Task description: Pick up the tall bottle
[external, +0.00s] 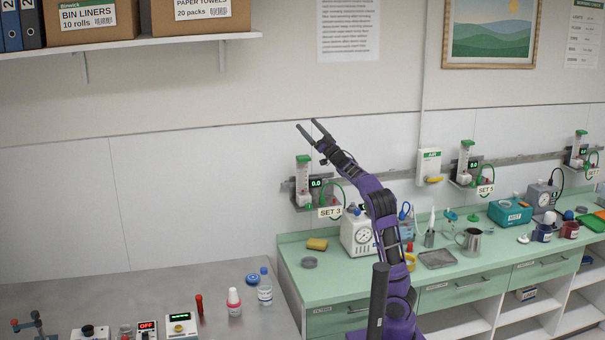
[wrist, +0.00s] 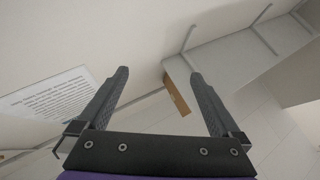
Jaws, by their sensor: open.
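A clear bottle with a blue cap and pale label (external: 265,292) stands upright on the steel table at the lower left of the external view; it looks the tallest bottle there. My gripper (external: 307,123) is raised high in front of the wall, well above and away from both bottles. Its two dark fingers are spread and empty, as the wrist view (wrist: 159,76) also shows. No bottle is in the wrist view.
A red marker-like stick (external: 199,305), a blue ring (external: 253,279) and small devices share the steel table (external: 120,300). The green counter (external: 320,285) at right is crowded with equipment. A wall shelf (external: 130,45) with boxes hangs at upper left.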

